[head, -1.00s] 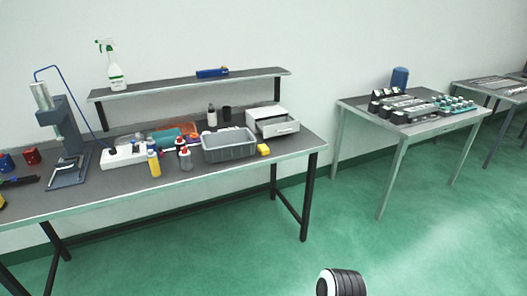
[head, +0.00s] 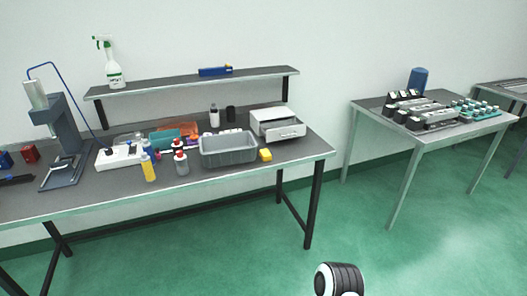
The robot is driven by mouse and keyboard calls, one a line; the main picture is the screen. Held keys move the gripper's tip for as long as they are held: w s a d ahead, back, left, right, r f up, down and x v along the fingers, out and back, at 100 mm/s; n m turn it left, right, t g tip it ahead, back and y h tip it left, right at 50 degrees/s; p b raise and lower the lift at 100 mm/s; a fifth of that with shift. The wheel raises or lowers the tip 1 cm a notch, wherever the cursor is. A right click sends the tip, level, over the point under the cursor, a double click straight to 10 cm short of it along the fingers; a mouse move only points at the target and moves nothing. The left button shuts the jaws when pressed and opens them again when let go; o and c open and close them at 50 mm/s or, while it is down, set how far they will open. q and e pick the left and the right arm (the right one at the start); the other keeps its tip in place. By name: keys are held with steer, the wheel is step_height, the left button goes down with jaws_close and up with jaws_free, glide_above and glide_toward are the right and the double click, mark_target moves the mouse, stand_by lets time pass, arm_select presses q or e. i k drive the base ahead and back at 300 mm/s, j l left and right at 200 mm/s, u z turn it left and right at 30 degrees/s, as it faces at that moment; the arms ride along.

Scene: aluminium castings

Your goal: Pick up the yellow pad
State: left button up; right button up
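The yellow pad (head: 265,155) is a small yellow block. It lies on the grey workbench (head: 225,183) near the front edge, just right of the grey bin and in front of the white drawer box. Nothing covers it. Neither of my grippers shows in the head view; only a black and white part of my own body is at the bottom edge, well below the bench.
The grey bin (head: 228,150) and white drawer box (head: 278,124) stand close to the pad. Several bottles, including a yellow one (head: 148,168), stand left of the bin. A second table (head: 425,140) is at the right. Green floor lies open in front.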

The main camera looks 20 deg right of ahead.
mark_target(265, 155)
steer(key=i+l+u, duration=0.2)
steer(key=l, duration=0.55)
steer(key=i+l+u, duration=0.2)
steer(key=l, duration=0.6)
steer(key=i+l+u, duration=0.2)
steer(key=l, duration=0.6)
steer(key=l+u, duration=0.2)
steer(key=l, duration=0.65)
